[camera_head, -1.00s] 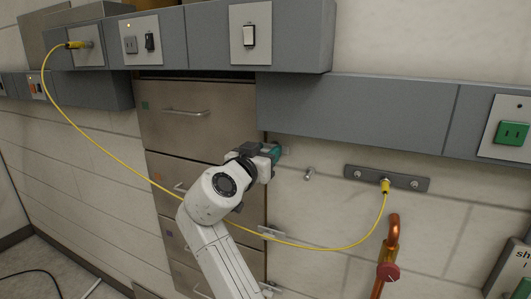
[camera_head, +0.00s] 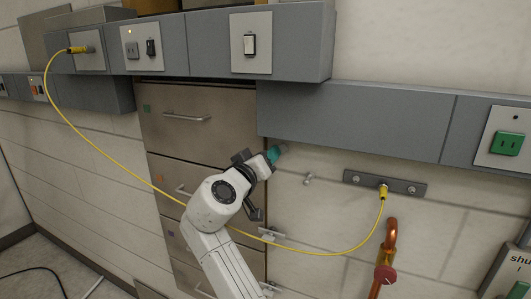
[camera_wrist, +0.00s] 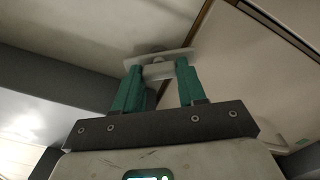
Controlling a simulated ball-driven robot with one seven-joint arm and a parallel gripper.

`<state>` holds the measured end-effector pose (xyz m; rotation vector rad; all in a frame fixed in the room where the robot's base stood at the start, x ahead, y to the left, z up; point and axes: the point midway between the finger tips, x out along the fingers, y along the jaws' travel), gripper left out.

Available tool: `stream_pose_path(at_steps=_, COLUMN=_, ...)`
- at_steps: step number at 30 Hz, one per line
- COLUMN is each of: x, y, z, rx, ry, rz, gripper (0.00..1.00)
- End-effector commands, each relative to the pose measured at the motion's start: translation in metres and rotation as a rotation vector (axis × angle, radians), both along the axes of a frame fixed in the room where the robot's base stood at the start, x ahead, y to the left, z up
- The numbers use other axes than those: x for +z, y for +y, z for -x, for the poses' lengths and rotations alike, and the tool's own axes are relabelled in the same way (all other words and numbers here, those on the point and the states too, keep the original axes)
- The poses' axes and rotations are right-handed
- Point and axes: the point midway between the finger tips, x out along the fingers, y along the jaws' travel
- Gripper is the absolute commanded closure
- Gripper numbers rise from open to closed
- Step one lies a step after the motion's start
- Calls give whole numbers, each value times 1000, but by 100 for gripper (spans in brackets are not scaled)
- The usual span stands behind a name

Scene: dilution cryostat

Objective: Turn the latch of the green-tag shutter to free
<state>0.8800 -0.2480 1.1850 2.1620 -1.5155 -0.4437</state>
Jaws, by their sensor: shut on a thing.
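The green-tag shutter (camera_head: 185,135) is the top metal panel in the head view, with a green tag (camera_head: 146,108) at its upper left and a bar handle (camera_head: 187,118). My gripper (camera_head: 276,154) is at its right edge, with teal fingers. In the wrist view, my gripper (camera_wrist: 158,78) is shut on the latch (camera_wrist: 158,66), a pale bar lying crosswise at the fingertips, slightly tilted. The latch is mounted beside the panel's edge. In the head view my gripper hides most of it.
More shutters with handles lie below, with other latches (camera_head: 271,234) at their right edge. A yellow cable (camera_head: 110,150) hangs across the front, passing behind my arm. A grey trunking box (camera_head: 350,115) overhangs just above. A copper pipe with a red valve (camera_head: 386,275) stands at right.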

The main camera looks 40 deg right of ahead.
Motion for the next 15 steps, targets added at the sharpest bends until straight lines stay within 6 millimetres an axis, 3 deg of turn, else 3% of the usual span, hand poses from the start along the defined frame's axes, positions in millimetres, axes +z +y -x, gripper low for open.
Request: stream_pose_path(at_steps=15, x=2, y=1, z=-2, rx=2, ry=464, rz=167, gripper=90)
